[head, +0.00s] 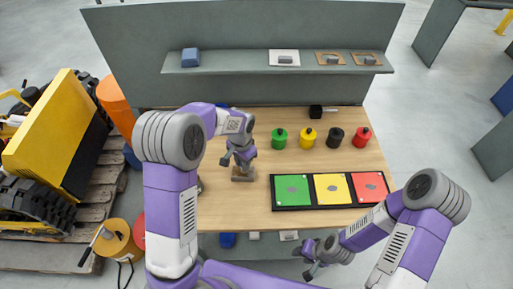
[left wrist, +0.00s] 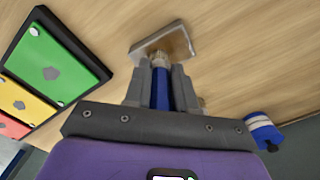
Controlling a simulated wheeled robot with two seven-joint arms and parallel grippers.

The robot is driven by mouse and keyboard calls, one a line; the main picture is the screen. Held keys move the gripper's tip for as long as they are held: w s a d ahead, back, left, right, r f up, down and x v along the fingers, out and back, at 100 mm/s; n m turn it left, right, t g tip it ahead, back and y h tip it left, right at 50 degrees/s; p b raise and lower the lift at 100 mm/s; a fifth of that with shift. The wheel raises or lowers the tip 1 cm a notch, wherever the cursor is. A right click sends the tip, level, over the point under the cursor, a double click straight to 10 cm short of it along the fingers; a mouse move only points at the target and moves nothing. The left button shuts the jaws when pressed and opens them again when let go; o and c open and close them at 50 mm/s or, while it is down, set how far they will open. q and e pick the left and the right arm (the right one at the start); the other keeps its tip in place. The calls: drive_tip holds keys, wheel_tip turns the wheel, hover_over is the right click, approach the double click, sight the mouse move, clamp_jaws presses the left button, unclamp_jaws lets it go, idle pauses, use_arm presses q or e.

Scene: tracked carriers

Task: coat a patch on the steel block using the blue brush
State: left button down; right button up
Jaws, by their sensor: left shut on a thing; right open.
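The steel block (head: 243,179) lies on the wooden table, partly hidden by my left gripper in the head view. It shows as a flat metallic slab (left wrist: 178,42) in the left wrist view. My left gripper (head: 241,167) is shut on the blue brush (left wrist: 160,88), whose blue handle stands between the fingers. The brush's pale tip (left wrist: 160,60) points at the block's near edge; I cannot tell whether it touches. No coated patch can be made out on the block. My right gripper (head: 313,272) is open and empty, low in front of the table.
A black tray with green (head: 293,205), yellow (head: 333,196) and red (head: 370,194) panels lies right of the block. Several coloured pots, including a green one (head: 279,139), stand behind it. A blue-and-white object (left wrist: 263,130) is near the table edge. A shelf (head: 225,66) runs behind.

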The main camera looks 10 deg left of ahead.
use_arm(q)
drive_tip(key=d, duration=0.4)
drive_tip(key=shift+w, duration=0.35)
drive_tip(key=shift+d, duration=0.3)
drive_tip(key=a, duration=0.3)
drive_tip(key=shift+s, duration=0.4)
drive_tip(key=shift+s+a, duration=0.2)
drive_tip(key=shift+a, duration=0.8)
drive_tip(key=shift+s+a, duration=0.15)
drive_tip(key=shift+a, duration=0.85)
drive_tip(key=shift+s+a, duration=0.2)
drive_tip(key=shift+a, duration=0.8)
drive_tip(key=shift+w+d, duration=0.3)
drive_tip(key=shift+d, duration=1.2)
drive_tip(key=shift+w+d, duration=0.25)
drive_tip(key=shift+d, duration=1.3)
drive_tip(key=shift+w+d, duration=0.3)
drive_tip(key=shift+d, duration=1.2)
wheel_tip(320, 180, up, 8)
drive_tip(key=p, duration=0.6)
use_arm(e)
wheel_tip(320, 180, up, 6)
drive_tip(key=shift+d, duration=0.25)
